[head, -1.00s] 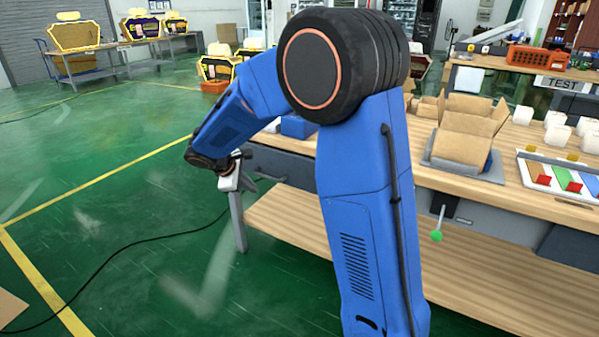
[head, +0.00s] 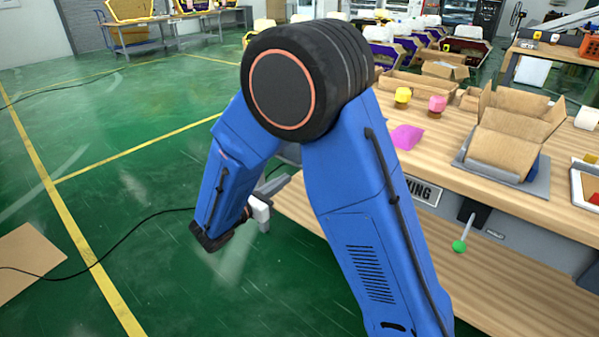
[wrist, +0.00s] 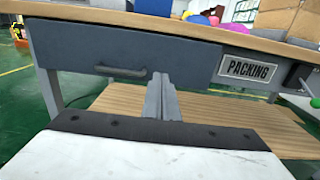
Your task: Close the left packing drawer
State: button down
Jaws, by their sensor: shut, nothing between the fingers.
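The left packing drawer shows in the wrist view as a dark blue-grey front (wrist: 190,58) under the wooden tabletop. Its bar handle (wrist: 121,72) is left of centre. The front looks close to the table frame, but I cannot tell whether a small gap remains. My gripper (wrist: 160,82) is shut and empty. Its fingers point at the drawer front, right of the handle; contact is unclear. In the head view my gripper (head: 286,181) is beside the table's left end, and my arm hides the drawer there.
A PACKING sign (wrist: 248,69) is right of the drawer. A green-knobbed lever (head: 462,236) hangs under the tabletop. An open carton (head: 505,135), a yellow-capped bottle (head: 403,97) and a pink-capped bottle (head: 437,105) stand on top. A lower wooden shelf (wrist: 245,110) lies below.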

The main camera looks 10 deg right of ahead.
jog(key=x, duration=1.3)
jog(key=shift+w+d, duration=0.1)
jog(key=x, duration=0.4)
jog(key=shift+d, duration=0.1)
jog(key=shift+w+d, duration=0.2)
jog(key=shift+w, duration=0.05)
jog(key=shift+r, duration=0.1)
